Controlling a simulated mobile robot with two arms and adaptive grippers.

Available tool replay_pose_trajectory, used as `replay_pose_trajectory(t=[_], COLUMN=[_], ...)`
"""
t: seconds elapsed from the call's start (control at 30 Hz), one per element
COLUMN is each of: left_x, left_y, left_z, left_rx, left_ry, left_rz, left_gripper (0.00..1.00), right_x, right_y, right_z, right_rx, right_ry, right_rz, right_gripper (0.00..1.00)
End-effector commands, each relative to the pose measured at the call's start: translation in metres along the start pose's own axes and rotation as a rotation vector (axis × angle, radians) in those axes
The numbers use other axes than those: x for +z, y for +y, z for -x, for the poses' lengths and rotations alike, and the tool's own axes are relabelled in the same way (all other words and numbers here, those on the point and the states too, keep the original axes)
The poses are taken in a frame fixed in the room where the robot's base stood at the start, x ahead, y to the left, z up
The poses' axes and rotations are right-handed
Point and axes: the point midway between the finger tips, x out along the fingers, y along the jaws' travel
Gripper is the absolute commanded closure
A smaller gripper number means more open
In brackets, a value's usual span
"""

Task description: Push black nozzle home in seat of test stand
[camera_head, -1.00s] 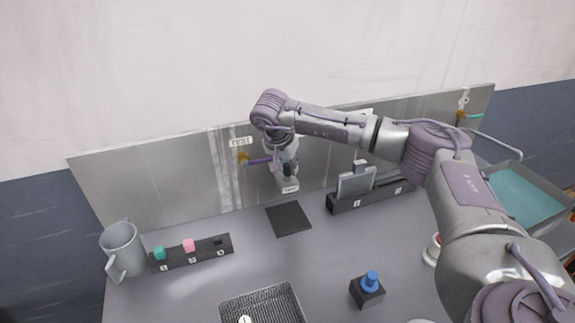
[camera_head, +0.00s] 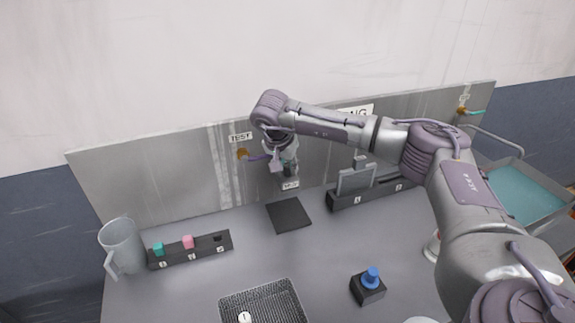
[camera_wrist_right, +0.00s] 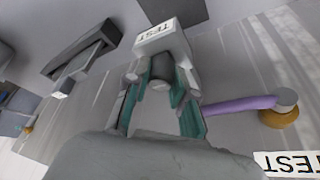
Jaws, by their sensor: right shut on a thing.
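My right gripper (camera_head: 287,170) is at the test stand in front of the metal back panel. In the right wrist view its teal-padded fingers (camera_wrist_right: 162,88) are shut on a dark cylinder, the black nozzle (camera_wrist_right: 161,68), at the grey test stand (camera_wrist_right: 166,41) with its TEST label. The stand's label plate (camera_head: 290,185) shows just below the gripper in the head view. The nozzle's lower end and the seat are hidden, so I cannot tell how deep it sits. My left gripper is not in view.
A purple hose (camera_wrist_right: 238,106) runs from the stand to a brass fitting (camera_wrist_right: 279,115). A nozzle rack (camera_head: 190,250) holds teal and pink nozzles; its third slot looks empty. A dark mat (camera_head: 289,215), mesh tray (camera_head: 262,289), mug (camera_head: 122,246) and blue-knobbed block (camera_head: 368,288) stand around.

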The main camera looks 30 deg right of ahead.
Motion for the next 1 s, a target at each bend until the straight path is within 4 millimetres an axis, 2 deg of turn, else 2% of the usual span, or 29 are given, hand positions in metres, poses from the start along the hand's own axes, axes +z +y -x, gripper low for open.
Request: replay_pose_trajectory(t=[0.27,0.3,0.47,0.8,0.87,1.0], left_x=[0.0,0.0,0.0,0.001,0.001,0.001], left_y=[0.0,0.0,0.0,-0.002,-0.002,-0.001], left_z=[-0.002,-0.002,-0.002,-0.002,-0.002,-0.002], left_rx=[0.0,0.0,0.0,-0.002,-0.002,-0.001], left_ry=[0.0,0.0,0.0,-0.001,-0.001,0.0], left_rz=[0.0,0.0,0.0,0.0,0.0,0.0], left_gripper=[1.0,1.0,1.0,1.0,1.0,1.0], right_x=[0.001,0.001,0.001,0.001,0.001,0.0], right_y=[0.0,0.0,0.0,0.0,-0.001,-0.001], right_z=[-0.003,-0.003,-0.002,-0.001,0.004,0.026], right_rx=[0.0,0.0,0.0,-0.001,-0.002,-0.005], right_ry=[0.0,0.0,0.0,0.0,0.0,0.002], right_rz=[0.0,0.0,0.0,0.0,0.0,0.0], right_gripper=[1.0,0.74,0.48,0.47,0.47,0.47])
